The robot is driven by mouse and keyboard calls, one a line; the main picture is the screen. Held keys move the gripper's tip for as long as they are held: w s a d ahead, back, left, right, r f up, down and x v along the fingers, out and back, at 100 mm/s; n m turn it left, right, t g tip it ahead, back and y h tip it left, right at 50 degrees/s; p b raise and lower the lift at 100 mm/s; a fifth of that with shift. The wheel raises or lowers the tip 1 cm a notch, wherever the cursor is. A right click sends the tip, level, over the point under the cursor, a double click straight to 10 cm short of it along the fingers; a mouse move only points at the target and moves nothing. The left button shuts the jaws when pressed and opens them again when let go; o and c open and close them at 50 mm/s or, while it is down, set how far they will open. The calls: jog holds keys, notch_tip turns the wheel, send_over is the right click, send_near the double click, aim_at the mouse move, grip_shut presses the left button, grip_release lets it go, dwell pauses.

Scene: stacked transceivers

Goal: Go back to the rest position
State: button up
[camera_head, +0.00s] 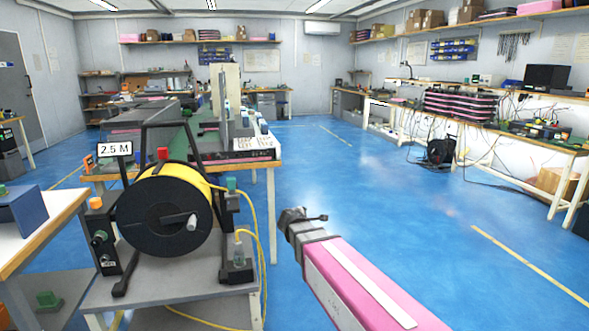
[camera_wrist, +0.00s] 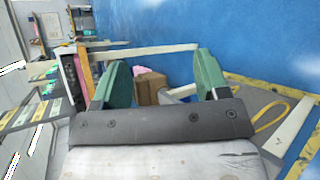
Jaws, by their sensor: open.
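My gripper (camera_wrist: 162,66) shows in the wrist view as two green fingers set wide apart on a dark grey mount. Nothing is held between them. Beyond the gap, a brown box and a pink item stand in the background, apart from the fingers. In the head view my pink and grey arm (camera_head: 350,283) reaches in from the bottom right, over open blue floor. The fingers cannot be made out there.
A black cable reel (camera_head: 165,212) with yellow cable stands on a grey cart (camera_head: 180,292) left of my arm. A long workbench (camera_head: 271,163) is behind it. Stacked pink-edged transceivers (camera_head: 460,105) sit on the right bench. The blue floor (camera_head: 400,215) between is clear.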

jog(key=s+d+f+m+g, duration=0.6)
jog(key=s+d+f+m, duration=0.35)
jog(key=d, duration=0.25)
jog(key=s+d+f+m+g+y, duration=0.1)
jog(key=s+f+m+g+y, duration=0.1)
jog(key=s+m, duration=0.2)
jog(key=s+d+f+m+g+y, duration=0.2)
jog(key=s+m, duration=0.3)
jog(key=s, duration=0.3)
jog(key=shift+s+d+f+g+y, duration=0.3)
jog(key=shift+f+g, duration=0.2)
jog(key=shift+g, duration=0.2)
jog(key=shift+m, duration=0.25)
